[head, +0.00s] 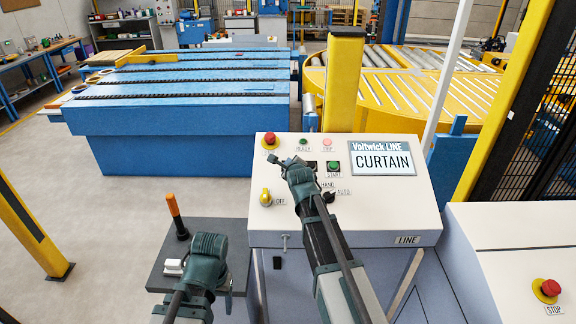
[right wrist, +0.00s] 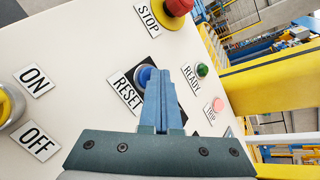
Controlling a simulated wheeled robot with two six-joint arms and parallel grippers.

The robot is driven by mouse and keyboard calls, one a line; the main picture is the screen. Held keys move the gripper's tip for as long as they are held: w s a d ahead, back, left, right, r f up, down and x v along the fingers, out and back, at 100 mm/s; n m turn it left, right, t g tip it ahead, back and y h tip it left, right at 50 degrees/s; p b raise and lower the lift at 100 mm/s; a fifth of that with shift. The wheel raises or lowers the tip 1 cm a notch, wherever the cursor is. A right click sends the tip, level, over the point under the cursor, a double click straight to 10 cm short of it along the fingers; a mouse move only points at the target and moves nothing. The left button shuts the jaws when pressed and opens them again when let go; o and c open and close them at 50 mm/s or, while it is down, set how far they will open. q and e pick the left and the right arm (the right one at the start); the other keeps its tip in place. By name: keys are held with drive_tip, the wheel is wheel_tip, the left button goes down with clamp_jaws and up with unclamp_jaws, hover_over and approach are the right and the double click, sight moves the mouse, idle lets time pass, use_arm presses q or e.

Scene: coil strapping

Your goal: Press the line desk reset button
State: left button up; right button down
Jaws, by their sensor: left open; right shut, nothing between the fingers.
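The line desk (head: 400,215) has a sloped white panel with a screen reading CURTAIN. The blue reset button (right wrist: 143,74) shows in the right wrist view, on a black plate beside its RESET label; in the head view my right gripper covers it. My right gripper (head: 289,162) is shut and empty over the panel. In the right wrist view its blue fingertips (right wrist: 161,76) overlap the right edge of the button; I cannot tell whether they touch it. My left gripper (head: 208,246) is open, low to the left of the desk, its fingertips hard to make out.
A red stop button (head: 270,140), green ready lamp (head: 304,141), pink lamp (head: 327,142), green start button (head: 333,166) and yellow switch (head: 266,197) surround the right gripper. A dark stand with an orange-handled lever (head: 175,212) is near the left arm. A yellow post (head: 343,85) stands behind the desk.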

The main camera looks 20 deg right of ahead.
drive_tip(key=shift+f, duration=0.15)
idle(0.5)
drive_tip(key=shift+s+r+p, duration=0.25)
drive_tip(key=shift+r+p, duration=0.45)
drive_tip(key=shift+r, duration=0.15)
drive_tip(key=r+p, duration=0.1)
drive_tip(key=s+r+p, duration=0.1)
drive_tip(key=r+p, duration=0.2)
drive_tip(key=shift+s+a+r+p, duration=0.3)
drive_tip(key=shift+s+p, duration=0.05)
drive_tip(key=shift+s, duration=0.05)
idle(0.5)
